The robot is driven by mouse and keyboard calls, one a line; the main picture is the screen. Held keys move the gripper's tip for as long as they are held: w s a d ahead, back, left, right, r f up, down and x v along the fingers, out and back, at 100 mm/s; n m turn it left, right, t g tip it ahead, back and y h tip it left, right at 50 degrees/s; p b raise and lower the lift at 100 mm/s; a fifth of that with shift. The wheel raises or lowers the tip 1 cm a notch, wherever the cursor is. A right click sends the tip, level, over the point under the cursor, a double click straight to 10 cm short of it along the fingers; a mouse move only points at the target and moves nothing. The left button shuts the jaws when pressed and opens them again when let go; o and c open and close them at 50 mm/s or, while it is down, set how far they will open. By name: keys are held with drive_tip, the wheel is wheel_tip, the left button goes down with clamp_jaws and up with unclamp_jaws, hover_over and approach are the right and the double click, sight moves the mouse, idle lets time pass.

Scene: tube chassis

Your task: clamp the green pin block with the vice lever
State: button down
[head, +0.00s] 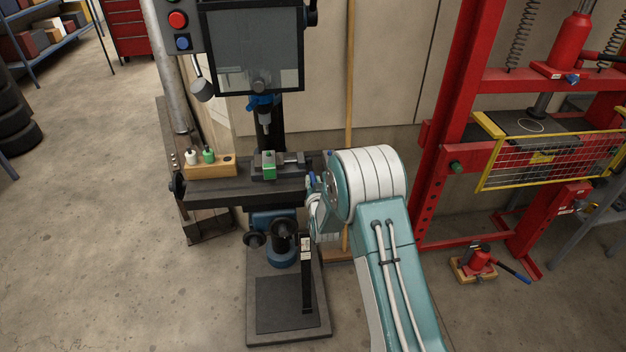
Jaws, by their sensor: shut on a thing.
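The green pin block (269,172) sits upright in the grey vice (285,160) on the drill press table. I cannot tell whether the jaws press on the block. My white and teal arm reaches in from the lower right. My gripper (312,183) is at the right end of the vice, by the table's right edge, and is partly hidden by my wrist. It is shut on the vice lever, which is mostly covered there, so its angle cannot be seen.
A wooden holder (222,170) with a white and a green piece stands on the table left of the vice. The drill chuck (265,120) hangs above the vice. A red press frame (447,150) stands to the right, with a red jack (477,262) on the floor.

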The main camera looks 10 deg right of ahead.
drive_tip(key=shift+s+f, duration=0.15)
drive_tip(key=shift+f, duration=0.15)
drive_tip(key=c, duration=0.6)
unclamp_jaws()
drive_tip(key=shift+r, duration=0.1)
drive_tip(key=shift+s+r, duration=0.1)
drive_tip(key=shift+s, duration=0.25)
drive_tip(key=s, duration=1.1)
drive_tip(key=shift+r, duration=0.3)
